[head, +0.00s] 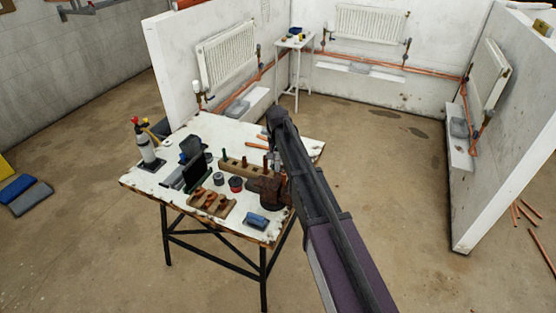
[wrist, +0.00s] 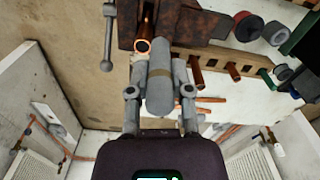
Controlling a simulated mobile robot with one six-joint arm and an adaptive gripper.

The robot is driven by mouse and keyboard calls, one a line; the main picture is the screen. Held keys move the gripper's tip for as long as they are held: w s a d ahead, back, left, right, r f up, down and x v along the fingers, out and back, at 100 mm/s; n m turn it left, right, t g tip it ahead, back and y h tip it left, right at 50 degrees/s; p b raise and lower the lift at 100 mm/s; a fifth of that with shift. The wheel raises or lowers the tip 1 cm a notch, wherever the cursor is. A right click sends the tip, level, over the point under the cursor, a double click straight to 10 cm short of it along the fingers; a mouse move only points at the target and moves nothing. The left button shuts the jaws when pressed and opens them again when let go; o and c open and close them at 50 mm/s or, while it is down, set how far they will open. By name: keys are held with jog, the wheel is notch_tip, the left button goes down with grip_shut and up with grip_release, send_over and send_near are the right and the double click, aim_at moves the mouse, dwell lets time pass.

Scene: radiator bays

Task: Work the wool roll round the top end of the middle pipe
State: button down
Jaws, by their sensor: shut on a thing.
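The nearest pipe (wrist: 195,70) is just right of the gripper. An open copper pipe end (wrist: 143,46) shows by the rusty vise, close to the fingertips.
The rusty vise (head: 268,188) is fixed to the worn white table (head: 173,190). White walls with radiators (head: 228,55) stand behind.

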aim_at(277, 169)
jog(key=shift+f+b, duration=0.3)
jog(key=shift+b, duration=0.05)
dwell(0.6)
jog(key=shift+d+f+b, duration=0.1)
jog(key=shift+f+b, duration=0.45)
jog(key=shift+b, duration=0.05)
jog(key=shift+f, duration=0.2)
jog(key=shift+f+b, duration=1.2)
jog(key=shift+b, duration=0.2)
jog(key=shift+f+b, duration=0.3)
jog(key=shift+w+d, duration=0.1)
jog(key=shift+d, duration=0.15)
jog(key=shift+d, duration=0.1)
